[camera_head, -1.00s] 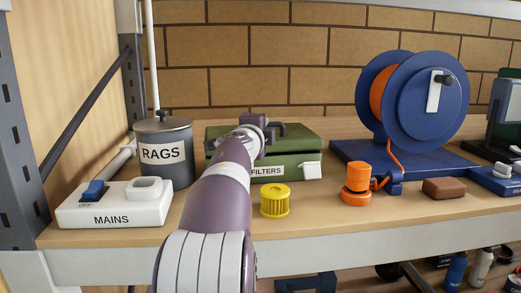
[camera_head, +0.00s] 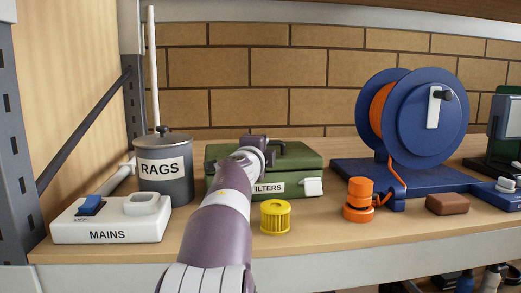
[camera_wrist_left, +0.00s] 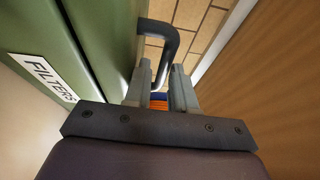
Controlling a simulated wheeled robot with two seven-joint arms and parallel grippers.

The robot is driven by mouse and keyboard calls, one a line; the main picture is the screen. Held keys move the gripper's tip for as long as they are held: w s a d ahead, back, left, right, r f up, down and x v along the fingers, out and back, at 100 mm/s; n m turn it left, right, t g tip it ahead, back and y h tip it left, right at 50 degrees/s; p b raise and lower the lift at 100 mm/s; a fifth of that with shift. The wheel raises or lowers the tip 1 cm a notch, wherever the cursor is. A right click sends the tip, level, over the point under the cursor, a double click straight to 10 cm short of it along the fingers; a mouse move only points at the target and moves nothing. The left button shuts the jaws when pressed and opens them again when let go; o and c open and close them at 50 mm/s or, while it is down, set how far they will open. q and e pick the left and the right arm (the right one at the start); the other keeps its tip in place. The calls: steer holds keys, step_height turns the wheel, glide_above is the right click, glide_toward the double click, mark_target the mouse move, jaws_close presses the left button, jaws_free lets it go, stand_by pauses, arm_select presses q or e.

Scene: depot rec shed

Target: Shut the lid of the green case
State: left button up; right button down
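The green case (camera_head: 305,166) stands on the shelf behind my left arm, with a FILTERS label and a white latch (camera_head: 312,187) on its front. Its lid (camera_head: 300,152) lies down over the body; I cannot tell if it is fully seated. My left gripper (camera_head: 262,147) is at the top of the case, by its dark handle (camera_wrist_left: 168,42). In the wrist view the left gripper's fingers (camera_wrist_left: 160,78) are apart, one on each side of the handle bar, with a gap showing between them. My arm hides part of the case's left front. My right gripper is not in view.
A grey RAGS tin (camera_head: 165,185) and a white MAINS switch box (camera_head: 110,222) stand left of my arm. A yellow filter (camera_head: 275,217) sits in front of the case. An orange capped piece (camera_head: 359,202), brown block (camera_head: 447,204) and blue hose reel (camera_head: 425,115) are to the right.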

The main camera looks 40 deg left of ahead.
arm_select(q)
steer(key=v, duration=1.2)
steer(key=shift+s+d+b, duration=0.2)
steer(key=shift+s+b, duration=0.05)
steer(key=shift+b, duration=0.05)
